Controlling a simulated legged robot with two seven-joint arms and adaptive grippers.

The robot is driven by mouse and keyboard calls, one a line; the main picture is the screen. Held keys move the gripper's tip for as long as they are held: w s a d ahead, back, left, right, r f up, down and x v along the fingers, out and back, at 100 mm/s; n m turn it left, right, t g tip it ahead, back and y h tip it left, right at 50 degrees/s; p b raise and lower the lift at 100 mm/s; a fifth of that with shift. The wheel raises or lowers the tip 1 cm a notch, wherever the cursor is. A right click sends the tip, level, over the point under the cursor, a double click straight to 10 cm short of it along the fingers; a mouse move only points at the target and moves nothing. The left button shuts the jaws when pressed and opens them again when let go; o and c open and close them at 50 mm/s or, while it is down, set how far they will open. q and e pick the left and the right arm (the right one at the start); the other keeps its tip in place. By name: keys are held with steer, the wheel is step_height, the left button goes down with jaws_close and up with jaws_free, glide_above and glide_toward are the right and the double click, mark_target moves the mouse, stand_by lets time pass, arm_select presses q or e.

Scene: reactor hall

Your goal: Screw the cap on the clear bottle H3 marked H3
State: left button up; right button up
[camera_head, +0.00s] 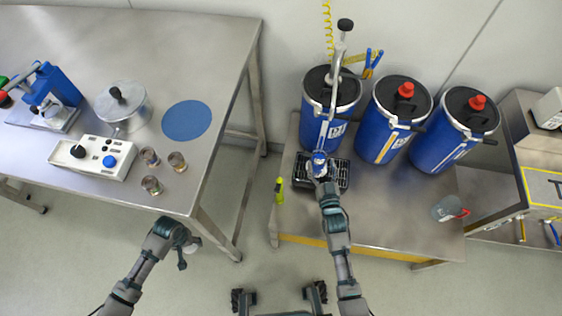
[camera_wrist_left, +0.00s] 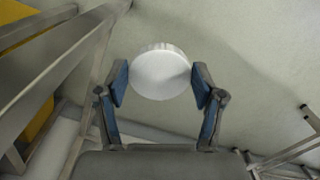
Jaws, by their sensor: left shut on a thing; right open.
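My left gripper (camera_head: 186,248) is low beside the front edge of the left table, over the floor. It is shut on a round white cap (camera_wrist_left: 162,72), held between its two blue-padded fingers. A small pale part of the cap (camera_head: 194,243) shows in the head view. My right gripper (camera_head: 321,174) is open at the black drip tray (camera_head: 301,169), below the tap of the left blue drum (camera_head: 315,118). A small blue and white shape (camera_head: 319,158) shows at its fingertips. I cannot tell whether it is the clear bottle, and I cannot read an H3 mark.
Two more blue drums (camera_head: 394,118) (camera_head: 455,128) with red knobs stand right of the first. The left table holds several small jars, a pot (camera_head: 124,106) and a control box (camera_head: 92,157). Floor separates the two tables.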

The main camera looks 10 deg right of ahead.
mark_target(321, 162)
arm_select(q)
steer(key=f+b, duration=0.1)
steer(key=s+f+b, duration=0.1)
steer(key=f, duration=0.1)
steer(key=shift+s+f+g, duration=0.15)
steer(key=shift+f+g, duration=0.15)
arm_select(e)
steer(key=w, duration=0.4)
steer(key=shift+w+d+f, duration=0.15)
steer(key=shift+w+f, duration=0.05)
steer(key=shift+f, duration=0.1)
arm_select(q)
steer(key=shift+f, duration=0.15)
arm_select(e)
steer(key=shift+w, duration=0.3)
steer(key=shift+w+r, duration=0.1)
steer(key=shift+r, duration=0.25)
jaws_close()
